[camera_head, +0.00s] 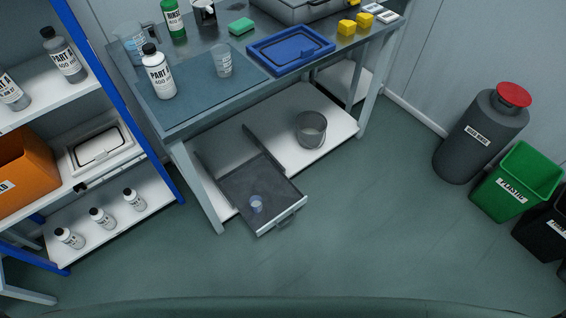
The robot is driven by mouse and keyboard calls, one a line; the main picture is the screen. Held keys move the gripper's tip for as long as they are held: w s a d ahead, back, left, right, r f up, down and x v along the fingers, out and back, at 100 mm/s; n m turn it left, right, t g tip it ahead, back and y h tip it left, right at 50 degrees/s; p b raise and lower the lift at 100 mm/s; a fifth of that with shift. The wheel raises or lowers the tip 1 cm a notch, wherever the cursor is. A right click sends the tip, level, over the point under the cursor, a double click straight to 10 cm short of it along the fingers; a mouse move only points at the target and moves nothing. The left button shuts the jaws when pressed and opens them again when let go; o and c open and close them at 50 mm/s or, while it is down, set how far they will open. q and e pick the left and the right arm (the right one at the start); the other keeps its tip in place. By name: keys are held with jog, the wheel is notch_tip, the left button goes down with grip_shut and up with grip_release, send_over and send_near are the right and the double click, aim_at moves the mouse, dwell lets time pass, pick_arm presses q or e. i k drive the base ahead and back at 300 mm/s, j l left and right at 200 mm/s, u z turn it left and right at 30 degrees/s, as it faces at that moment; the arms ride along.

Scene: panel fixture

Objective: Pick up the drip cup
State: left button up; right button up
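A small clear cup with a bluish tint (257,204) stands in the open drawer (272,178) under the workbench, near the drawer's front; it looks like the drip cup, though no label can be read. A wider grey, see-through round container (311,129) stands on the bench's white lower shelf. A clear measuring beaker (222,60) stands on the bench top. Neither of my grippers is in view, and nothing is holding the small cup.
The workbench (190,121) also carries a PART A bottle (158,72), a blue tray (290,50) and yellow blocks (347,27). A blue-framed shelf (92,75) stands at left. A grey waste can (480,140) and green bin (517,181) stand at right. The floor before the drawer is clear.

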aim_at(256, 202)
jog(key=l+u, duration=0.1)
jog(key=u, duration=0.6)
jog(key=i+l+u, duration=0.1)
jog(key=l+u, duration=0.25)
jog(key=l, duration=0.2)
jog(key=l+u, duration=0.35)
jog(key=l, duration=0.2)
jog(key=l+u, duration=0.35)
jog(key=l, duration=0.2)
